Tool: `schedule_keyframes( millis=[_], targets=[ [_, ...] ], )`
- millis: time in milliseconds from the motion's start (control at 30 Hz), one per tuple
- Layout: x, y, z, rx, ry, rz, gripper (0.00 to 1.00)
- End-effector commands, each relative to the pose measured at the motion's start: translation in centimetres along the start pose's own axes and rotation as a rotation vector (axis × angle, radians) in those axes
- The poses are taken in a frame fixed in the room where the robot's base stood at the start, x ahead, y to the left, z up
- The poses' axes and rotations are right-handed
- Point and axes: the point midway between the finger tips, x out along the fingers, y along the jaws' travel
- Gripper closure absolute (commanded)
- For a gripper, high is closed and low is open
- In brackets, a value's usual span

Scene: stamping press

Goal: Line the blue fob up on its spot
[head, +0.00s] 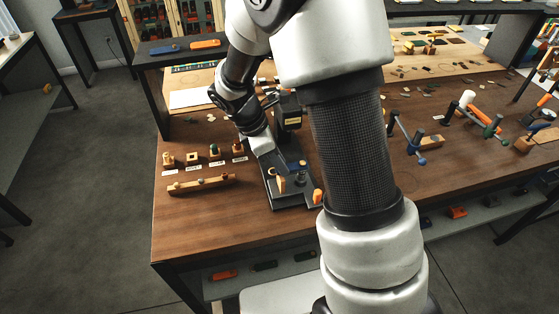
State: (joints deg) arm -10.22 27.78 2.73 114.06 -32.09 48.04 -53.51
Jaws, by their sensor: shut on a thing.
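My gripper (264,149) reaches down from the upper left to the dark base of the stamping press. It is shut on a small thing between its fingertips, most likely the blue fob. The press (290,112) has a dark head with a yellowish label and stands just behind and right of my gripper. Its dark base plate (292,198) runs toward the front. The fob's spot cannot be told apart on it.
A wooden upright piece (281,184) and an orange piece (317,196) are at the base plate's front. Several wooden blocks with labels, including one (168,160), stand left, behind a wooden bar (202,184). The table's front left (200,228) is clear. My arm hides the middle.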

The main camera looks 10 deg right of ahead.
Motion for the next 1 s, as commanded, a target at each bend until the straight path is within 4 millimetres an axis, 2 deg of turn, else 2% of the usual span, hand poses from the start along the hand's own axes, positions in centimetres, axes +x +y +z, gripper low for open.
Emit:
schedule_keyframes(
  millis=[600, 633, 733, 933, 1000],
  targets=[
    [1.2, 0.0, -0.5, 0.0, 0.0, -0.001, 1.0],
    [1.2, 0.0, -0.5, 0.0, 0.0, -0.001, 0.76],
    [1.2, 0.0, -0.5, 0.0, 0.0, -0.001, 0.59],
    [1.2, 0.0, -0.5, 0.0, 0.0, -0.001, 0.59],
    [1.2, 0.0, -0.5, 0.0, 0.0, -0.001, 0.65]
  ],
)
